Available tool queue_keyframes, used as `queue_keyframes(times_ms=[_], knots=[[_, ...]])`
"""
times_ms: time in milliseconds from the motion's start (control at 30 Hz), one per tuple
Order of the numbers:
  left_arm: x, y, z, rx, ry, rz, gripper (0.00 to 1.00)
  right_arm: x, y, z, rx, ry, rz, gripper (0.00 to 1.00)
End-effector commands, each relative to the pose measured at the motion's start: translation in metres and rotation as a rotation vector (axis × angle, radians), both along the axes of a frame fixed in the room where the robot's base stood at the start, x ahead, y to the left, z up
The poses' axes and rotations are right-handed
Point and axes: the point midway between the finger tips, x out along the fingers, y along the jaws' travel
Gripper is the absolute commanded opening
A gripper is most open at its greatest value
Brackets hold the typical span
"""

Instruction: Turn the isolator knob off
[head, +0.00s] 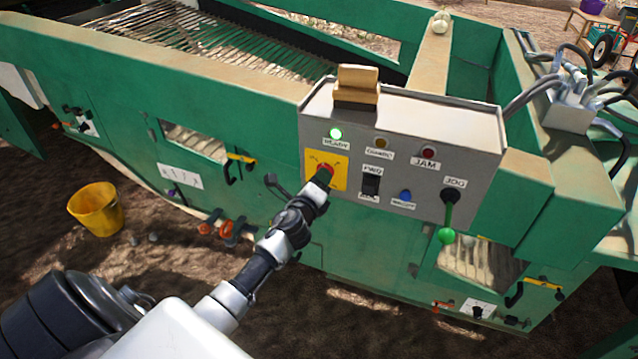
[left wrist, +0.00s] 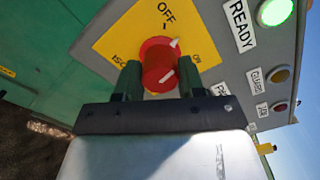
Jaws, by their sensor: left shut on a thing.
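The red isolator knob (head: 325,174) sits on a yellow plate (head: 318,158) at the left of the grey control panel. My left gripper (head: 323,181) reaches it from below. In the left wrist view the knob (left wrist: 157,66) stands between the two dark fingers of my left gripper (left wrist: 160,75), which is shut on it. My right gripper is not in view.
The READY lamp (head: 336,133) glows green. GUARD lamp (head: 381,143), JAM lamp (head: 428,152), black rocker switch (head: 371,184), blue button (head: 405,195) and green-tipped JOG lever (head: 446,236) lie to the right. A yellow bucket (head: 96,208) stands on the ground left.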

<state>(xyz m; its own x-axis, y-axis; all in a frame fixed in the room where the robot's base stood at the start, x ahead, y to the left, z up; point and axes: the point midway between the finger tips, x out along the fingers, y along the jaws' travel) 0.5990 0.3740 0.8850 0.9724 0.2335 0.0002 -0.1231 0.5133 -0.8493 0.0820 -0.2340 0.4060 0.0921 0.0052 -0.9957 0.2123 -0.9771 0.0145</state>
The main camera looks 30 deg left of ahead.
Motion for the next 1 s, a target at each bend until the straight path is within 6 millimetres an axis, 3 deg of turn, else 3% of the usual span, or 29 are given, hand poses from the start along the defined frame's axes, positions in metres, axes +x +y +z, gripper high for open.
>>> queue_keyframes(times_ms=[500,1000], knots=[[-0.0001,0.0001,-0.0008,-0.413,-0.100,0.001,0.15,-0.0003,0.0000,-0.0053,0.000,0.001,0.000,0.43],[-0.0002,0.0000,-0.0012,-0.555,-0.131,0.001,0.15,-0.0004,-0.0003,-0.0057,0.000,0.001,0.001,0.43]])
